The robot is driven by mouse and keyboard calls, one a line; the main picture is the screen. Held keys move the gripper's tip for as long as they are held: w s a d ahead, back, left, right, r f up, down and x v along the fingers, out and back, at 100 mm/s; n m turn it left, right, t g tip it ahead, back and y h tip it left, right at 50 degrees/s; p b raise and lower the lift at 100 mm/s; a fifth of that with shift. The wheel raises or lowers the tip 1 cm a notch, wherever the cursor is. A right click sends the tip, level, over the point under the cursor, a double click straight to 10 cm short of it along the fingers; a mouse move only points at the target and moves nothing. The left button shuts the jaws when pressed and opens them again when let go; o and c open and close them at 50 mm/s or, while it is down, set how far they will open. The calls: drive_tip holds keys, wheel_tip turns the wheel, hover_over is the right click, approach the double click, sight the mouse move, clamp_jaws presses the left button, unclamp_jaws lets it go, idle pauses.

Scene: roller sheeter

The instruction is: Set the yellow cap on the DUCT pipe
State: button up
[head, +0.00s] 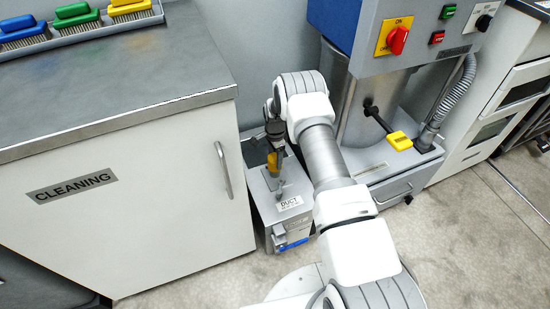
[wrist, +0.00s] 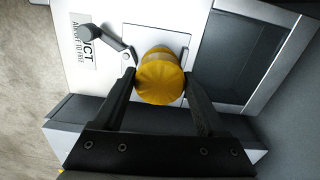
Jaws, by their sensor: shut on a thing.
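The yellow cap (wrist: 160,82) is round with a ribbed edge and sits between the two fingers of my gripper (wrist: 160,92). My gripper is shut on it. In the head view the yellow cap (head: 272,162) shows small, under my gripper (head: 275,145), over the top of the grey box labelled DUCT (head: 291,203). In the wrist view a pale rim shows just beyond the cap, over a light square plate (wrist: 142,38). The cap hides most of what lies under it, so I cannot tell whether it touches the DUCT pipe.
A small lever with a dark knob (wrist: 91,33) stands beside the cap. The CLEANING cabinet (head: 110,200) is close on the left, with brushes (head: 75,15) on top. A blue and grey machine with a red switch (head: 397,40) and a yellow-ended handle (head: 400,140) stands on the right.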

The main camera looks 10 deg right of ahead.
drive_tip(key=shift+f+b, duration=0.7)
drive_tip(key=shift+b, duration=0.1)
drive_tip(key=shift+f, duration=0.15)
drive_tip(key=shift+f, duration=0.55)
drive_tip(key=shift+f, duration=0.9)
idle(0.9)
drive_tip(key=o, duration=1.3)
drive_tip(key=shift+r, duration=0.1)
wheel_tip(320, 180, up, 17)
drive_tip(key=p, duration=0.5)
drive_tip(key=shift+r+p, duration=0.15)
drive_tip(key=shift+p, duration=0.25)
